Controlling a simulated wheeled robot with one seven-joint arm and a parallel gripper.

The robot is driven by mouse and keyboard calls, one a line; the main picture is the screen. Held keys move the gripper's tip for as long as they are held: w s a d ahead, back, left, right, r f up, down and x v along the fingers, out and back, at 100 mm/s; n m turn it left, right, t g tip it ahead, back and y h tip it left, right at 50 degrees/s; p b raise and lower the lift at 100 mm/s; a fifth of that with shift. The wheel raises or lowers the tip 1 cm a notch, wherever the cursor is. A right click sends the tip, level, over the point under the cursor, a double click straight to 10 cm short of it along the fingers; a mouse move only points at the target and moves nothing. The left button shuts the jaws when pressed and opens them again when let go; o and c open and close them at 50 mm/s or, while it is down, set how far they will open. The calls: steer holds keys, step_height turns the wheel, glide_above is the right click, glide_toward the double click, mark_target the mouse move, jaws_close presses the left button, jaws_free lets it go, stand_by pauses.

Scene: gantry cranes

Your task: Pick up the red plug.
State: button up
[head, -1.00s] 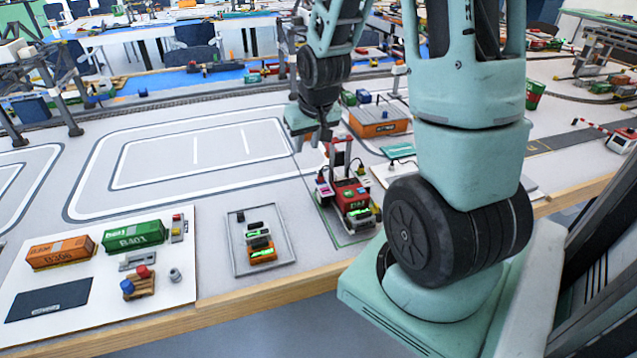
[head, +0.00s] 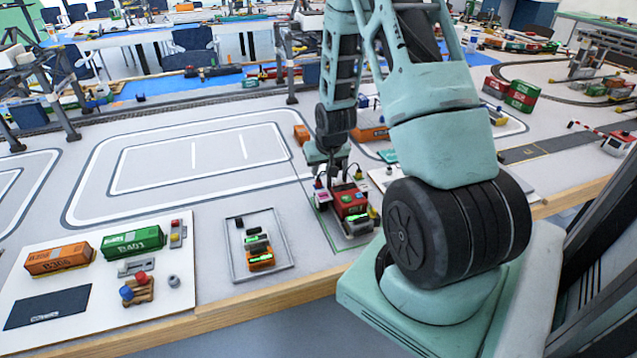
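Small red parts show in two places, and I cannot tell for sure which is the red plug. A red knob (head: 140,276) sits beside a blue knob (head: 126,293) on a small wooden block on the white board at lower left. A red machine (head: 349,200) with small red and green parts stands near the table's front edge, in the middle. My gripper (head: 328,172) points down over the back of this machine, far from the wooden block. Its fingertips are small and dark against the machine, so its opening and any contact are unclear.
A tray (head: 286,238) with orange, black and green pieces lies left of the machine. Orange (head: 58,258) and green (head: 133,240) containers lie on the white board. An orange box (head: 372,132) stands behind my arm. The marked floor area at left centre is clear.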

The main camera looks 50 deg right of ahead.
mark_target(319, 180)
steer(key=shift+p+x, duration=0.95)
steer(key=shift+x, duration=2.15)
steer(key=shift+s+a, duration=0.1)
jaws_close()
